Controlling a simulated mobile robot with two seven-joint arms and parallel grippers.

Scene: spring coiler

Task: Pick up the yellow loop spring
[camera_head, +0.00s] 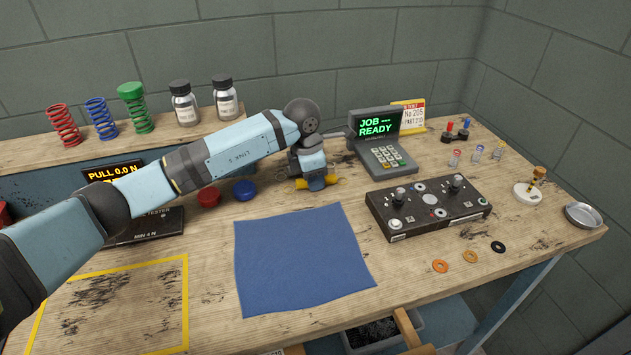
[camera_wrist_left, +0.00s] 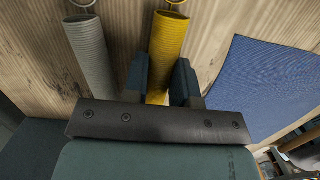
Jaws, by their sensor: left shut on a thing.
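The yellow loop spring (camera_wrist_left: 170,40) is a tightly coiled cylinder with a loop at its end. It lies between the two fingers of my left gripper (camera_wrist_left: 160,78) in the left wrist view. My left gripper (camera_head: 315,182) is shut on it, low at the wooden bench top. In the head view only a little of the yellow spring (camera_head: 332,180) shows past the gripper. A grey loop spring (camera_wrist_left: 88,50) lies beside it, to the left in the wrist view, apart from the fingers. My right gripper is not in view.
A blue mat (camera_head: 300,260) lies empty in front of the gripper. A terminal (camera_head: 382,140) reading "JOB READY" and a black fixture box (camera_head: 428,205) stand to the right. Red (camera_head: 208,197) and blue (camera_head: 245,189) caps sit to the left. Coil springs and jars stand at the back left.

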